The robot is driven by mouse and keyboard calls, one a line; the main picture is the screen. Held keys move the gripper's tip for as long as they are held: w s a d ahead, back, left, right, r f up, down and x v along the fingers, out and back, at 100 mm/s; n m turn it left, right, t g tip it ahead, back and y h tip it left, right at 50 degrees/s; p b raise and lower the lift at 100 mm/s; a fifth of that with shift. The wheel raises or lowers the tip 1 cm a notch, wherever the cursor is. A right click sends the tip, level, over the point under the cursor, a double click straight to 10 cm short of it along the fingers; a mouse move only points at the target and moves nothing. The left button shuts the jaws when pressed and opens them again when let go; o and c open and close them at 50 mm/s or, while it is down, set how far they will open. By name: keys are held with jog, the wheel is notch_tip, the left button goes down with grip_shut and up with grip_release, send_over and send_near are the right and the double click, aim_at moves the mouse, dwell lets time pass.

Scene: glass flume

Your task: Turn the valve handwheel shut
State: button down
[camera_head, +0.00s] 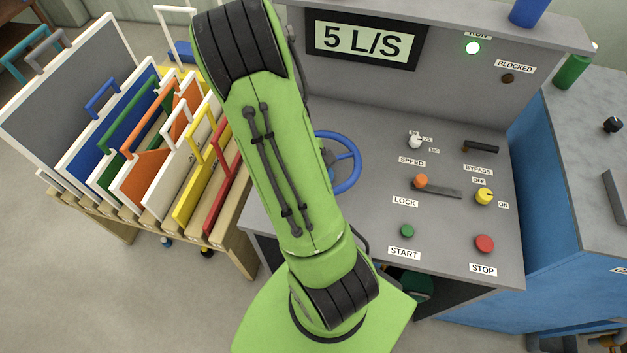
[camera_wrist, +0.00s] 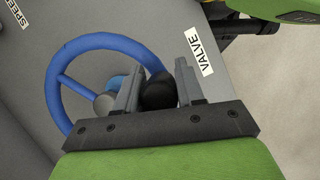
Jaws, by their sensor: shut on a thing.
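The blue valve handwheel (camera_head: 357,165) is on the grey console, partly hidden behind my green arm in the head view. In the wrist view the handwheel (camera_wrist: 90,42) shows its blue rim, a spoke and a grey hub. A black knob (camera_wrist: 158,92) sits at the right side of its rim. My gripper (camera_wrist: 158,74) has one finger on each side of this knob and is shut on it. A white "VALVE" label (camera_wrist: 202,54) lies just right of the fingers. The head view does not show my fingers.
Speed, lock, bypass, start and stop (camera_head: 484,243) controls lie right of the handwheel. A rack of coloured panels (camera_head: 150,140) stands left, and a blue cabinet (camera_head: 560,200) right.

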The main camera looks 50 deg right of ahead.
jog(key=shift+s+d, duration=0.1)
jog(key=shift+s, duration=0.05)
jog(key=c, duration=0.8)
grip_release()
jog(key=shift+s, duration=0.1)
jog(key=shift+w+r, duration=0.25)
jog(key=p+v, duration=0.3)
jog(key=v, duration=1.2)
